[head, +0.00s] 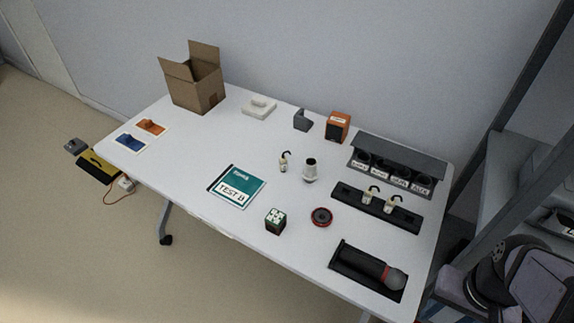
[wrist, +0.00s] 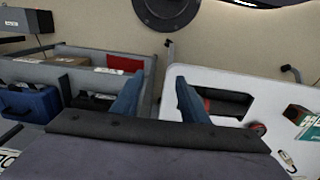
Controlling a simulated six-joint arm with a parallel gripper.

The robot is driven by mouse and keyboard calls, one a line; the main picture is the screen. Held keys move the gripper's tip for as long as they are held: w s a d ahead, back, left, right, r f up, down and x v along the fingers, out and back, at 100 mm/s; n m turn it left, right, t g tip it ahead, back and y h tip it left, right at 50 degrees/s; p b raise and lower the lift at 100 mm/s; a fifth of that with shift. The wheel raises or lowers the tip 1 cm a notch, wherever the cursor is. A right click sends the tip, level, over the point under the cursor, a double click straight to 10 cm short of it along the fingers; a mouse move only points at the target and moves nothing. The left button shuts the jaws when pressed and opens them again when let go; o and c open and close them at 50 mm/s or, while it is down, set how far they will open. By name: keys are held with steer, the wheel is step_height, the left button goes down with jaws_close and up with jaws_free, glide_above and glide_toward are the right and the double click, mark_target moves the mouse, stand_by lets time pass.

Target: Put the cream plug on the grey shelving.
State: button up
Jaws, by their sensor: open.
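A cream plug (head: 284,163) with a dark curved lead stands alone mid-table, left of a white cup-like object (head: 310,171). Two similar cream plugs (head: 370,195) (head: 390,204) stand in a black tray (head: 345,195) on the right. The grey shelving (head: 535,65) rises past the table's right end. It also shows on the left of the wrist view (wrist: 30,72). My gripper (wrist: 158,98) is open and empty, its two blue-grey fingers apart. It hangs around the gap between shelving and table, away from the plugs.
The white table (head: 180,165) also holds a carton (head: 198,90), a teal booklet (head: 238,187), a patterned cube (head: 275,220), a red-rimmed disc (head: 321,217) and a microphone in a black tray (head: 338,266). A blue case (wrist: 32,103) occupies part of the shelving.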

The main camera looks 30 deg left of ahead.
steer(key=w+a+n+t+y+b, duration=0.2)
steer(key=w+a+n+t, duration=0.25)
steer(key=w+a, duration=1.3)
steer(key=w+a+r+n+t+y+b, duration=0.15)
steer(key=a+y, duration=0.25)
steer(key=a, duration=1.1)
steer(key=w+a+n+t+y+b, duration=0.1)
steer(key=a+n+t+y, duration=0.2)
steer(key=a, duration=1.1)
glide_toward(284, 159)
steer(key=a, duration=0.1)
steer(key=shift+w+f+t+y, duration=0.2)
steer(key=shift+f+t+y, duration=0.1)
steer(key=shift+f, duration=0.2)
steer(key=shift+p+x, duration=0.7)
steer(key=shift+x, duration=3)
steer(key=shift+w+d, duration=0.1)
steer(key=shift+d, duration=0.05)
